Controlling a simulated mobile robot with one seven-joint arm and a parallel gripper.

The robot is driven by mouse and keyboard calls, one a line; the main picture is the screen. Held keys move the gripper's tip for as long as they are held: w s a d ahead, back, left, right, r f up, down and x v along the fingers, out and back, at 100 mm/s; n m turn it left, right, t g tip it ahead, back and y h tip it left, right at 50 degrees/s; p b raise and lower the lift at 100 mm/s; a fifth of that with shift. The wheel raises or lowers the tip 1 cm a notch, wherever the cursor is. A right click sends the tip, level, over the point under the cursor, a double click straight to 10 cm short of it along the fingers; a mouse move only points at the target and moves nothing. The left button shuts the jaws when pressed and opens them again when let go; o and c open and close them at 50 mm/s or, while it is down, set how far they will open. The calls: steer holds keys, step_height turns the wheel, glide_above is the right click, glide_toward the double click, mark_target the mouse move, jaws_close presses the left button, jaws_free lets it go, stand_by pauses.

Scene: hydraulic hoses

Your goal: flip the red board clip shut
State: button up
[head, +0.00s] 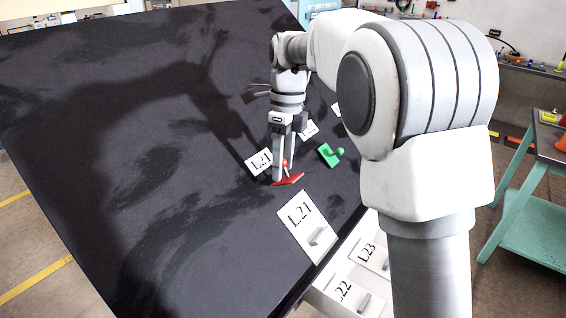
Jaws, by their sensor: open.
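The fingers are open and partly overlap the clip in this view. A small red part shows beside the fingers, above the clip's flat base. I cannot tell the exact angle of the clip's lever or whether a finger touches it.
A green clip (329,154) sits just right of the red one. The left of the dark board (130,190) is clear. A teal cart (530,220) stands at right.

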jaws_close()
